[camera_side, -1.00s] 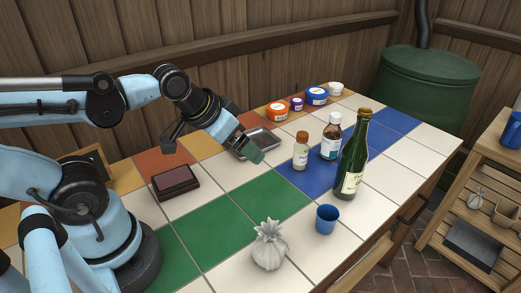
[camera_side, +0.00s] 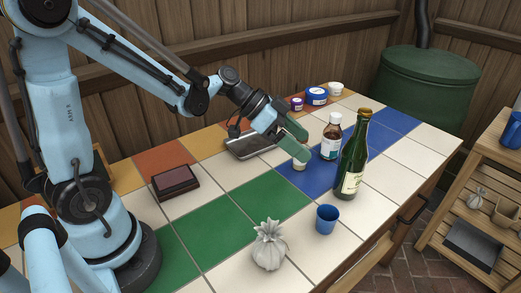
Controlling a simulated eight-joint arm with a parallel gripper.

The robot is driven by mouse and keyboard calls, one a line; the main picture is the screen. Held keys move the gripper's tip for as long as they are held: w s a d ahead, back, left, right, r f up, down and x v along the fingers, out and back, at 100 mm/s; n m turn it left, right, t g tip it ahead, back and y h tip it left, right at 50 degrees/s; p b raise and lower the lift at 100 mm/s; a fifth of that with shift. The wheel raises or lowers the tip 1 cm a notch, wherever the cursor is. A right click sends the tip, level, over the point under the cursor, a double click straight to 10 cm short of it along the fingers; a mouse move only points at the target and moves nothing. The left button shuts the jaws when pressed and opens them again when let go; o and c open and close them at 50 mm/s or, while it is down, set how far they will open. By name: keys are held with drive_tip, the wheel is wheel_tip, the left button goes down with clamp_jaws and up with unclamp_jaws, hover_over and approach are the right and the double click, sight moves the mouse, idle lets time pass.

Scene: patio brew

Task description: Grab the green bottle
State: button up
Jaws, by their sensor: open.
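The green bottle (camera_side: 353,160) stands upright on the tiled table, right of centre, with a gold cap and a pale label. My gripper (camera_side: 301,143) is left of it, above the table, with its green fingers pointing right and down. The gripper is open and apart from the green bottle. It covers most of a small bottle with a white label (camera_side: 299,166), of which only the lower part shows. I cannot tell whether the fingers touch that small bottle.
A brown bottle (camera_side: 331,137) stands just behind and left of the green bottle. A blue cup (camera_side: 326,219) and a garlic-shaped ornament (camera_side: 268,247) stand in front. A metal tray (camera_side: 247,147), a dark red box (camera_side: 175,181) and several small jars lie farther back.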

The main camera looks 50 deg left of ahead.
sight(352, 162)
drive_tip(key=w+d+f+m+h, duration=0.1)
drive_tip(key=w+d+f, duration=0.1)
drive_tip(key=w+d, duration=0.1)
drive_tip(key=w+d+f+m+h, duration=0.1)
drive_tip(key=w+d, duration=0.2)
drive_tip(key=w+d+f+m+h, duration=0.1)
drive_tip(key=w+d+f, duration=0.1)
drive_tip(key=w+d, duration=0.1)
drive_tip(key=shift+w+f+t, duration=0.2)
drive_tip(key=shift+f+t, duration=0.1)
drive_tip(key=shift+a, duration=0.1)
drive_tip(key=c, duration=1.3)
drive_tip(key=shift+c, duration=1.2)
drive_tip(key=shift+r, duration=0.15)
